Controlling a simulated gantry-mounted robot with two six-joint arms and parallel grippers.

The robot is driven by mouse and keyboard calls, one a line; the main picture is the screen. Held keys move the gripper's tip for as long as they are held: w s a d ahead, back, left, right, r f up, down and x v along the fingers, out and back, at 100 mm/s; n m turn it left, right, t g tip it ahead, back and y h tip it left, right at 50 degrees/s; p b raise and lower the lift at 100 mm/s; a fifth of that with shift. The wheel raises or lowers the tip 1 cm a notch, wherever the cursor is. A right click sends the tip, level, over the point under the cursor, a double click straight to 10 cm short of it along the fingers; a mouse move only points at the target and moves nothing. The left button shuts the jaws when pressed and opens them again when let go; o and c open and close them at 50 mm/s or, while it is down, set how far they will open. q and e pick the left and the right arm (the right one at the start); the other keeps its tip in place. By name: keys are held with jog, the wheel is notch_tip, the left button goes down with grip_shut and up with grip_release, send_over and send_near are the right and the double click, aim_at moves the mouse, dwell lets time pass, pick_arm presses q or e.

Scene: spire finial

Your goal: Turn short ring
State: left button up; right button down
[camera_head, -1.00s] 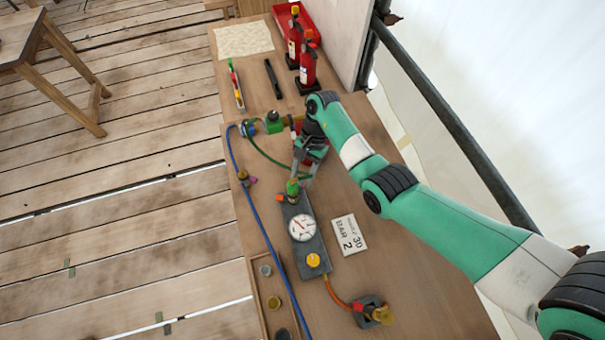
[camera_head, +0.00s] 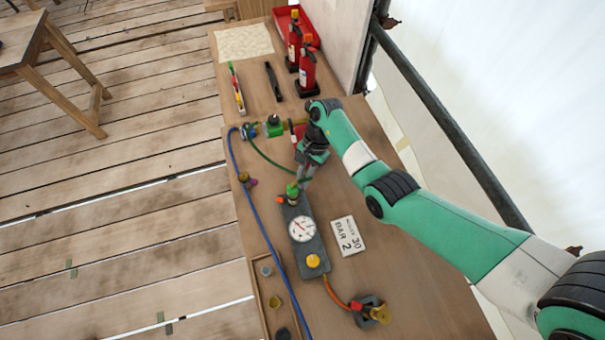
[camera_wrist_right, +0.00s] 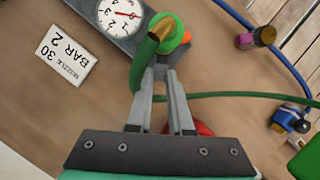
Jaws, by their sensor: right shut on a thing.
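A grey gauge block (camera_head: 309,262) with a round white dial (camera_head: 302,229) lies on the workbench. At its far end sits a green ring-shaped fitting (camera_head: 292,189), where a green hose joins. In the right wrist view the green ring (camera_wrist_right: 180,40) has a brass piece beside it, and the thick green hose end (camera_wrist_right: 143,68) rises over it. My right gripper (camera_head: 302,184) reaches down to this fitting; its fingertips (camera_wrist_right: 161,72) are close together at the green fitting, shut on it. The hose end partly hides the contact. My left gripper is out of view.
A white card (camera_head: 348,236) lies right of the gauge. A blue hose (camera_head: 262,230) runs along the bench's left side. An orange hose leads to a brass fitting (camera_head: 379,313) in front. Red extinguishers (camera_head: 306,68) stand at the back. Bare bench lies right of the card.

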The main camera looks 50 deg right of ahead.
jog(key=s+a+m+t+p, duration=0.1)
jog(key=m+p, duration=0.3)
jog(key=p, duration=0.2)
jog(key=s+m+t+h+p, duration=0.1)
jog(key=s+m+p, duration=0.1)
jog(key=m+p, duration=0.2)
jog(key=s+a+m+t+h+p, duration=0.1)
jog(key=m+p, duration=0.3)
jog(key=p, duration=0.4)
jog(key=shift+s+a+r+t, duration=0.2)
jog(key=shift+s+a+t, duration=0.1)
jog(key=shift+t, duration=0.2)
jog(key=shift+s+a+f+m+h+p, duration=0.15)
jog(key=shift+m+p, duration=0.1)
jog(key=shift+m, duration=0.15)
jog(key=shift+a+r+m+h+p, duration=0.15)
jog(key=shift+m+p, duration=0.1)
jog(key=shift+m, duration=0.15)
jog(key=shift+f, duration=0.2)
jog(key=c, duration=0.8)
grip_release()
